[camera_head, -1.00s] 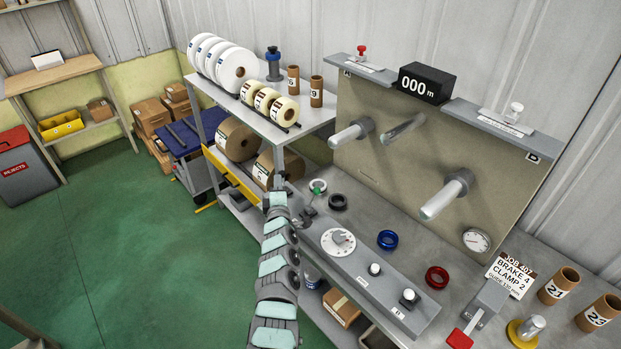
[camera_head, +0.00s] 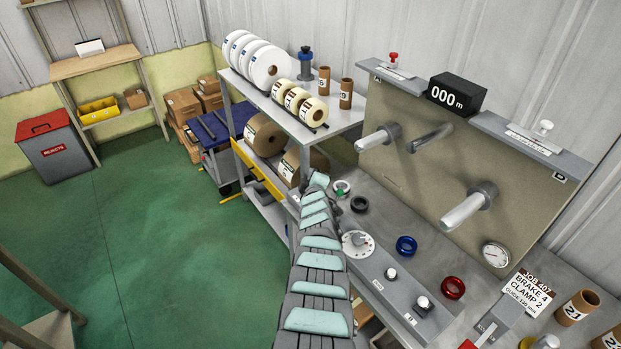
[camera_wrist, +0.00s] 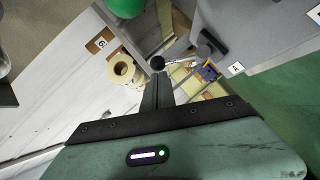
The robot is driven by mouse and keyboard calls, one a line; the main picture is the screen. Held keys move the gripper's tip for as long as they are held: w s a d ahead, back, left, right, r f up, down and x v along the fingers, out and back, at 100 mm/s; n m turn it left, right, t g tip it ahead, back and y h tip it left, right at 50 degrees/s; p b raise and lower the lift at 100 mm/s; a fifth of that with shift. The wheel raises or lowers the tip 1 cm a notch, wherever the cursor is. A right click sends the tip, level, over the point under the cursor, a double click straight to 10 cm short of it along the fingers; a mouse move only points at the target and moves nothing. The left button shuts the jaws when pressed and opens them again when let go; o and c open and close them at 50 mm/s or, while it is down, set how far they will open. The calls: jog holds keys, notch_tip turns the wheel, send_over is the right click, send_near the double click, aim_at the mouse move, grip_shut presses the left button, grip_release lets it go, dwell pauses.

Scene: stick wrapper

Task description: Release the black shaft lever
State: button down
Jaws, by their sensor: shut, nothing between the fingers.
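In the wrist view, a lever with a round black knob (camera_wrist: 157,63) and a thin pale shaft runs to a dark pivot piece (camera_wrist: 212,46) on a grey housing. My gripper (camera_wrist: 157,82) is shut and empty, with its narrow fingers pointing at the black knob. The tips appear very close to the knob; I cannot tell if they touch. A larger green knob (camera_wrist: 125,6) shows at the top edge. In the head view, a green knob (camera_head: 341,187) shows beside my arm, which hides the black lever.
The grey control box has a white dial (camera_head: 357,244) and knobs (camera_head: 391,274). Black, blue (camera_head: 406,245) and red (camera_head: 453,287) rings lie on the bench. A shelf rack (camera_head: 345,119) with rolls stands behind my arm. The green floor (camera_head: 180,240) at left is open.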

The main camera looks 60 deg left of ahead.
jog(key=shift+w+d, duration=0.1)
jog(key=shift+w, duration=0.2)
dwell(0.5)
jog(key=s+a+r+p+v, duration=0.1)
jog(key=r+p+v, duration=0.1)
jog(key=p+v, duration=1)
jog(key=shift+s+p, duration=0.35)
jog(key=shift+s, duration=0.25)
jog(key=shift+r, duration=0.1)
